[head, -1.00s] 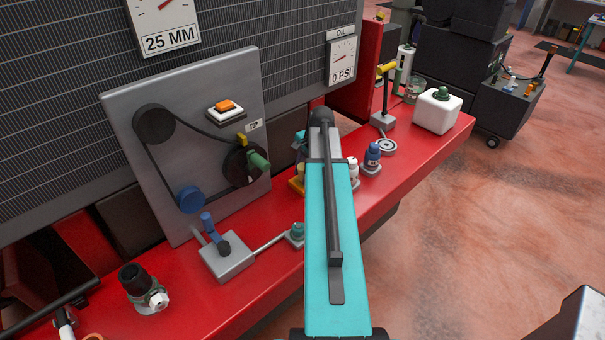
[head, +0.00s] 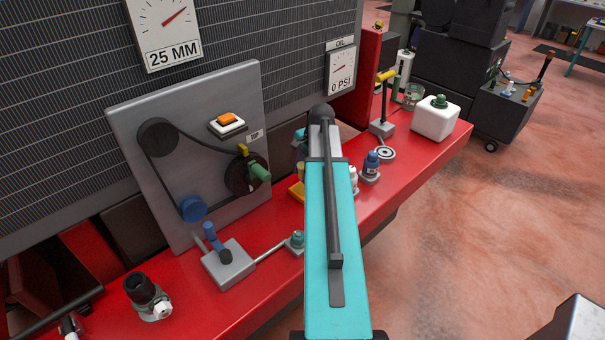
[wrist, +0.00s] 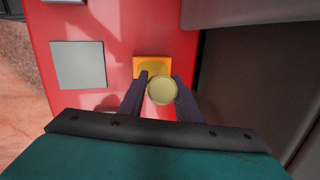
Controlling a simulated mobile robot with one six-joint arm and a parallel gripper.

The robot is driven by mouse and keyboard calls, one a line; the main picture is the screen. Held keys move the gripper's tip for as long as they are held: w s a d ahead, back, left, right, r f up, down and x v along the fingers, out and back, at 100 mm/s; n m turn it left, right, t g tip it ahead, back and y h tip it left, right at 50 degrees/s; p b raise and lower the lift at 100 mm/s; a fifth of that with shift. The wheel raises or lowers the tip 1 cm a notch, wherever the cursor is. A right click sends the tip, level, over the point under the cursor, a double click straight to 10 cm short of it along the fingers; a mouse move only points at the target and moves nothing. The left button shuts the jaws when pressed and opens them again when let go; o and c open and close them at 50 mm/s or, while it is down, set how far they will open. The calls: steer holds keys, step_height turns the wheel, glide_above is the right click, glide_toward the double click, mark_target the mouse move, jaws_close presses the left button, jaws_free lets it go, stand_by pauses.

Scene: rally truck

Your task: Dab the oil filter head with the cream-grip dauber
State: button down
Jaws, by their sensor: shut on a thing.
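The cream-grip dauber (wrist: 162,88) shows in the wrist view as a round cream end between my two dark fingers. My gripper (wrist: 164,90) is shut on it. Just beyond it is a yellow-orange holder (wrist: 152,66) on the red surface; I cannot tell whether the dauber is clear of it. In the head view the holder (head: 297,190) and a bit of the cream grip (head: 301,171) show left of my teal arm, which hides most of my gripper. A grey ringed disc (head: 385,153), perhaps the oil filter head, lies on the red bench to the right.
A yellow-handled lever (head: 386,100) and white tank (head: 436,119) stand farther back. A belt panel (head: 180,160), a blue-handled grey box (head: 228,264) and a black cylinder fitting (head: 146,294) are left.

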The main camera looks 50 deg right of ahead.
steer(key=shift+w+p+v, duration=0.25)
steer(key=shift+p+v, duration=0.4)
steer(key=shift+v, duration=0.5)
steer(key=shift+a, duration=0.1)
